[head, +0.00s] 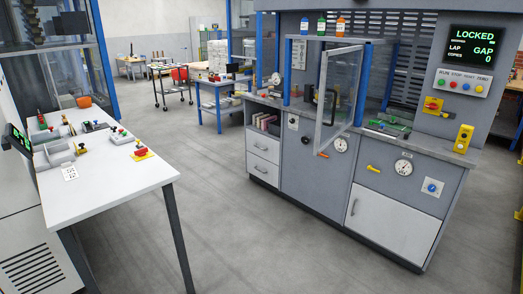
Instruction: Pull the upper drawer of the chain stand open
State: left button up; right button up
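A long grey stand fills the right half of the head view, with a worktop (420,143) along it. At its left end are two white drawer fronts, one above the other. The upper drawer (262,146) looks shut, with a small dark handle on its front. The lower drawer (262,170) below it also looks shut. I cannot tell from any label which part is the chain stand. Neither of my grippers is in view.
A framed clear door (340,95) stands swung open above the worktop, sticking out in front. A white panel (390,222) with a handle is at lower right. A white table (105,165) stands at left. Grey floor (235,235) between them is clear.

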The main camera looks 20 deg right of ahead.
aim_at(268, 148)
jog(key=i+z, duration=0.35)
jog(key=i, duration=0.55)
